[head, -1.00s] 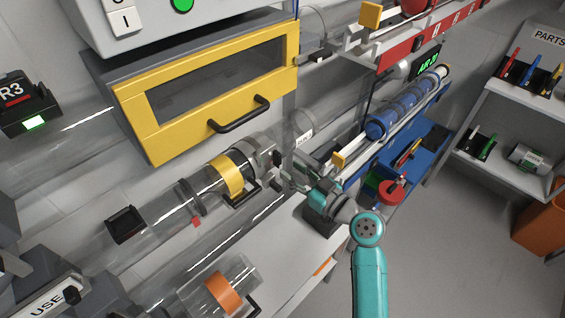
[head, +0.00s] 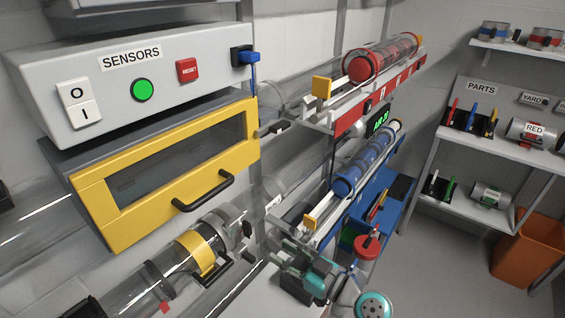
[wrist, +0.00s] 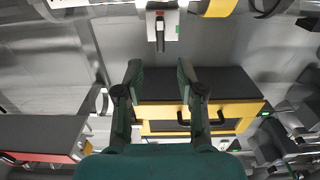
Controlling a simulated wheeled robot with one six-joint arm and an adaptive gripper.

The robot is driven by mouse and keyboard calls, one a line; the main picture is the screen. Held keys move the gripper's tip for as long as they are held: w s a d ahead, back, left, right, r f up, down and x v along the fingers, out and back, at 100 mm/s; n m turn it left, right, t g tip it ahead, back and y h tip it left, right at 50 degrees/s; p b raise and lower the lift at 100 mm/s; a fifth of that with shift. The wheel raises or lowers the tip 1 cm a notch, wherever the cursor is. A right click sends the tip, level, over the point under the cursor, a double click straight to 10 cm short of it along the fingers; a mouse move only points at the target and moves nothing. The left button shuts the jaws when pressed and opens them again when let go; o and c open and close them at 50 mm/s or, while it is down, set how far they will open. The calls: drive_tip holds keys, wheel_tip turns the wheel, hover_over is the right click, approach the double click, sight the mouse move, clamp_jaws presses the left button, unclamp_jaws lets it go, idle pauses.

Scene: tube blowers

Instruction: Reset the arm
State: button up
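My teal arm (head: 319,283) shows at the bottom of the head view, beside the tube rack. My gripper (wrist: 160,75) shows in the wrist view with its two dark fingers spread apart. It is open, and nothing is between the fingertips. In the head view the fingers are small and hard to make out against the rack and tubes. A yellow-framed cabinet (head: 172,163) with a dark handle stands to the upper left of my arm. It also shows behind the fingers in the wrist view (wrist: 195,110).
A sensors box (head: 142,90) with a green button and red reset button sits above the cabinet. Clear tubing with a yellow band (head: 198,252) runs below it. Red (head: 385,58) and blue (head: 366,160) canisters lie on racks. Parts shelves (head: 482,140) and an orange bin (head: 527,248) stand right.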

drive_tip(key=s+d+f+m+t+h, duration=0.1)
drive_tip(key=s+d+f+m+h, duration=0.45)
drive_tip(key=s+f, duration=0.4)
drive_tip(key=s+d+f+m+t+h, duration=0.2)
drive_tip(key=s+d+f+m+h, duration=0.4)
drive_tip(key=s, duration=0.6)
drive_tip(key=s+d+r+h, duration=0.1)
drive_tip(key=s+d+r, duration=0.1)
drive_tip(key=s, duration=0.5)
drive_tip(key=s+d+r, duration=0.2)
drive_tip(key=s+r, duration=0.2)
drive_tip(key=s, duration=0.3)
drive_tip(key=s+d+r+h, duration=0.1)
drive_tip(key=s+d+r, duration=0.1)
drive_tip(key=s, duration=0.5)
drive_tip(key=shift+s+r+n+t+h, duration=0.15)
drive_tip(key=shift+r+n+t+h, duration=0.25)
drive_tip(key=shift+r+n, duration=0.1)
